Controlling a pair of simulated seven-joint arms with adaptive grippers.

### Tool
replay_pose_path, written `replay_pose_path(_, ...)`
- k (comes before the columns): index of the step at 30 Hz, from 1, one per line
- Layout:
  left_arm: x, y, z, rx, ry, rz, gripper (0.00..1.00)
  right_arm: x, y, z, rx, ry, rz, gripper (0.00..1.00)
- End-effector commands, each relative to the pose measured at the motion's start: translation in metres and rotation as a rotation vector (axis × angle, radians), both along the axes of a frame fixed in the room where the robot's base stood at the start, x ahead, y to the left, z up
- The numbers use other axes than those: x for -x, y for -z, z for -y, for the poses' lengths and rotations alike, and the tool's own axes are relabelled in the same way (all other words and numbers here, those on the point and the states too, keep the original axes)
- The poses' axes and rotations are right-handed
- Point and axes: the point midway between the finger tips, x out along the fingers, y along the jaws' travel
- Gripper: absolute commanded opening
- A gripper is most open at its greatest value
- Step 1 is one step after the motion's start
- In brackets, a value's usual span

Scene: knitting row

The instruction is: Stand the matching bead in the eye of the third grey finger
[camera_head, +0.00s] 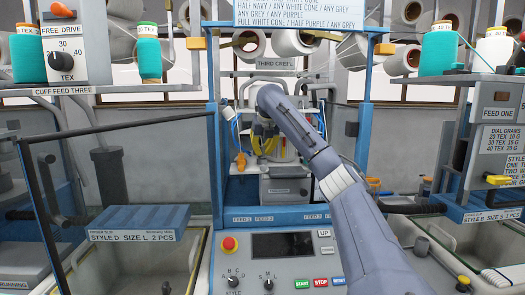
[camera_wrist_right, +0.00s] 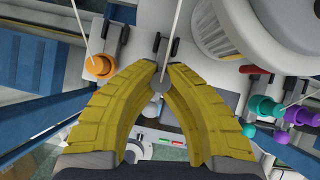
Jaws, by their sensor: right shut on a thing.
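In the head view my right gripper (camera_head: 264,143) is in front of the middle knitting machine, below the THIRD CREEL sign (camera_head: 275,64). In the right wrist view its yellow fingers (camera_wrist_right: 160,76) are closed on a small grey round piece (camera_wrist_right: 160,85), which looks like a bead. A pale thread runs past it. Dark grey finger-like pegs (camera_wrist_right: 174,48) stand just beyond the fingertips. An orange ring-shaped piece (camera_wrist_right: 100,66) is to the left. Teal (camera_wrist_right: 264,107) and purple (camera_wrist_right: 300,116) round pieces are to the right. I cannot make out the eye of the third finger. My left gripper is not in view.
Blue uprights (camera_head: 215,130) flank the working space. A control panel (camera_head: 283,247) is below. Yarn cones stand left (camera_head: 149,55) and right (camera_head: 438,55). A large white cone-like body (camera_wrist_right: 232,28) crowds the fingers' right side in the wrist view.

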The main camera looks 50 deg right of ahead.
Motion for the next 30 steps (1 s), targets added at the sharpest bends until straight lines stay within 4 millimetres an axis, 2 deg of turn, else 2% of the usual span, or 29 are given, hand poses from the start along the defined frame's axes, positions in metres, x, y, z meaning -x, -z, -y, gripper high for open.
replay_pose_path(30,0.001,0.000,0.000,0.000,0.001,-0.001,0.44,0.000,0.013,0.000,0.001,0.001,-0.001,0.00)
